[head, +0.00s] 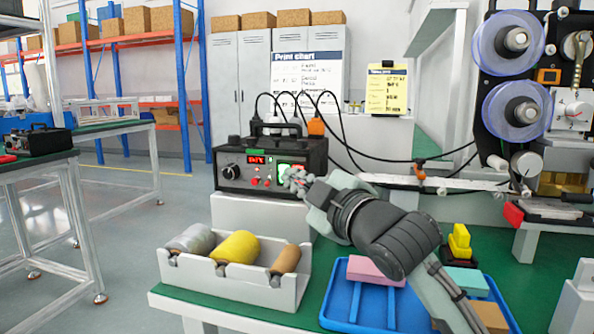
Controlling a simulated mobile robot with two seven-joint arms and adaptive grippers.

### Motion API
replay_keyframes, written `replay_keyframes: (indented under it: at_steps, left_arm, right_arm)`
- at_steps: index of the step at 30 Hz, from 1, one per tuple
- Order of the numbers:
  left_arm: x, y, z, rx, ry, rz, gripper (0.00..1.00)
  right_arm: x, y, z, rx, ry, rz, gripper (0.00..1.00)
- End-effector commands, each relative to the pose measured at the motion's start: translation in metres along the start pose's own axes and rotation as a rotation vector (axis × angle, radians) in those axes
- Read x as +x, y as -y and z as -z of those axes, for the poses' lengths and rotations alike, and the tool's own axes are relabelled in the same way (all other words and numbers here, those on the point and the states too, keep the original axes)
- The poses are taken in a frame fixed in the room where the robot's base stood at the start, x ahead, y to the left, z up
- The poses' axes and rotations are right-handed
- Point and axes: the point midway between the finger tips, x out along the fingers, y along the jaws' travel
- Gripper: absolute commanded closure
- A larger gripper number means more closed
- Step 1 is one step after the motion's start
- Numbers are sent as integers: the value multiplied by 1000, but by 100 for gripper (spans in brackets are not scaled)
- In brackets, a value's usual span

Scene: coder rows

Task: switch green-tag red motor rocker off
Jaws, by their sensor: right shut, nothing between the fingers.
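The black control box (270,158) stands on a white block at the back of the green bench. It has a green tag (256,152) on its top front edge, a red lit display (257,160), a round knob at left and small red buttons. At its right front is a light panel with a green lit part (284,167), probably the rocker, partly covered by my gripper. My right gripper (293,180) is shut and empty, its fingertips at this panel. I cannot tell whether they touch it. My left gripper is out of view.
A white bin (235,280) with grey, yellow and brown rolls stands at front left. A blue tray (345,300) with coloured blocks lies under my right arm. Black cables loop behind the box. A reel machine (515,80) stands at right.

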Motion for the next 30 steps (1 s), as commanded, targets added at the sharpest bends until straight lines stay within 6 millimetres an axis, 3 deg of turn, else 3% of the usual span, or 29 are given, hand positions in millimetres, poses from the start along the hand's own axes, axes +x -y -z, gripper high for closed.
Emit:
replay_keyframes:
  at_steps: [30]
  left_arm:
    - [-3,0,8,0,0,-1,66]
  right_arm:
    - [6,-4,-4,0,0,0,100]
